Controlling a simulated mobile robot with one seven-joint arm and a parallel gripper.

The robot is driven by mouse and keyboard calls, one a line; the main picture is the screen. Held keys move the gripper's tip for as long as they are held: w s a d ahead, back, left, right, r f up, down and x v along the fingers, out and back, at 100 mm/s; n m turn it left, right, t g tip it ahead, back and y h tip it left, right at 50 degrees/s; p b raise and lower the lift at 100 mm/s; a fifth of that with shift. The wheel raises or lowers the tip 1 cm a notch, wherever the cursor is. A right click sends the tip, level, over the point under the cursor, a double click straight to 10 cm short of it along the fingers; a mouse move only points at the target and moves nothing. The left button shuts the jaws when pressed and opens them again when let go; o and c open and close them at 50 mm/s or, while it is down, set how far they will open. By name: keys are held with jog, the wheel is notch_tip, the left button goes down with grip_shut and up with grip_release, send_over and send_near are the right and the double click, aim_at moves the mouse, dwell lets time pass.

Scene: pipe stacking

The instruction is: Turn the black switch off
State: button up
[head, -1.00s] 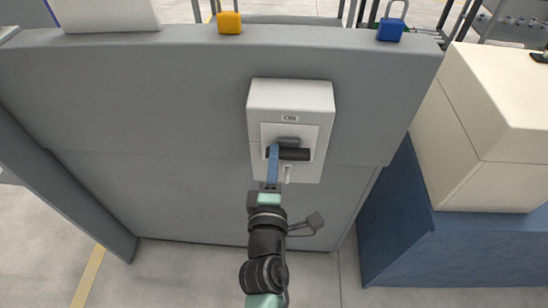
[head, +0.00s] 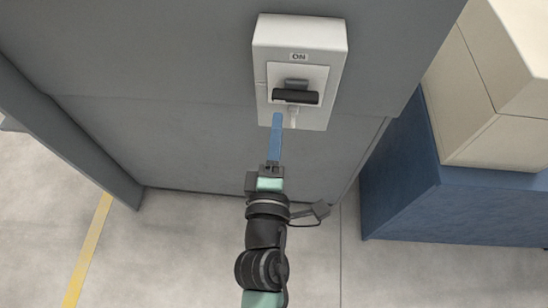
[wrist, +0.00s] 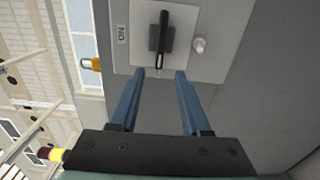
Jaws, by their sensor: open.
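The black switch (head: 296,97) is a dark handle on the front of a white box (head: 325,55) on a grey panel. The label above it reads ON. In the wrist view the black handle (wrist: 162,38) lies beyond my fingertips, roughly in line with the gap between them. My gripper (head: 278,117) appears below and left of the handle in the head view, with blue fingers. In the wrist view my gripper (wrist: 160,73) has its two fingers apart with nothing between them. The fingers look clear of the handle; the exact distance is hard to tell.
The grey panel (head: 170,80) fills the space around the box. A blue base (head: 420,190) with cream blocks (head: 500,90) stands to the right. A yellow-orange object (wrist: 95,64) shows at the panel's edge in the wrist view. Open floor (head: 190,250) lies below.

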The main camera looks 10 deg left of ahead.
jog(key=shift+s+b, duration=0.7)
jog(key=shift+s, duration=2)
